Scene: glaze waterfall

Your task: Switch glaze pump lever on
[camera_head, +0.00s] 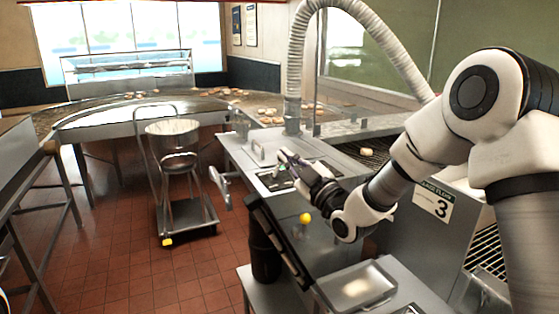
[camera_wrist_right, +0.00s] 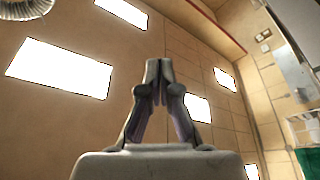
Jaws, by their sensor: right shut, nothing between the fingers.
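My right gripper (camera_head: 284,156) is over the steel glaze machine top (camera_head: 240,150), beside a dark control panel (camera_head: 268,180). Its fingers are closed together with nothing between them. In the right wrist view my right gripper (camera_wrist_right: 159,68) also shows shut, with ceiling and lights behind it. I cannot clearly make out the pump lever; the gripper and wrist cover part of the panel. A grey handle (camera_head: 221,186) sticks out from the machine's left side, apart from the gripper. My left gripper is not in view.
A yellow knob (camera_head: 305,218) is below my right wrist. A ribbed hose (camera_head: 296,70) rises behind the gripper. A cart with a bowl (camera_head: 172,128) stands on the red tiled floor to the left. A metal tray (camera_head: 357,284) is in front. Pastries lie on the conveyor (camera_head: 215,95) behind.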

